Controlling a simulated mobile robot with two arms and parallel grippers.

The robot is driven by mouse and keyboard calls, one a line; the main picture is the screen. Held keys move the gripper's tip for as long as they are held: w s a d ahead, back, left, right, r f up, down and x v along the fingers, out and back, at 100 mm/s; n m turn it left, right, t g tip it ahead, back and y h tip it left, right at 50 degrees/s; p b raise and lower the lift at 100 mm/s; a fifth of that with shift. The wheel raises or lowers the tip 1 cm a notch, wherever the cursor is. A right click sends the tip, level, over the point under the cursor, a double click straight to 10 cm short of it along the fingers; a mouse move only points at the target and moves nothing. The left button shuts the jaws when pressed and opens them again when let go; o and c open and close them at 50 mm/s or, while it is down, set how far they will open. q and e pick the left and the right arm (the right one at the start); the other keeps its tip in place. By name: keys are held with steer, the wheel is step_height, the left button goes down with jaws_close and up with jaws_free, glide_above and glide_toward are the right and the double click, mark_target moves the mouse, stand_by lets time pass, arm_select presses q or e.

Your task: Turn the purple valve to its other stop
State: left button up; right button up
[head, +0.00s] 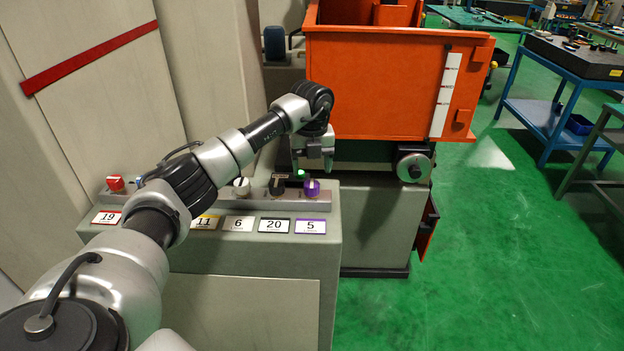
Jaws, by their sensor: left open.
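The purple valve (312,188) is a small knob at the right end of the control panel (334,205), above the label 5. A pale bar shows on it, roughly upright in the picture. My left gripper (313,168) points down over the right end of the panel, just above the purple valve. Its fingers are apart and nothing shows between them. Whether a fingertip touches the valve I cannot tell. My right gripper is not in view.
A red knob (115,183) is at the far left. An orange tank (385,85) rises behind. Green floor at right is open.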

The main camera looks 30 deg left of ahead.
mark_target(312, 184)
arm_select(q)
steer(key=shift+f+p, duration=0.45)
steer(key=shift+f, duration=2.25)
steer(key=c, duration=0.9)
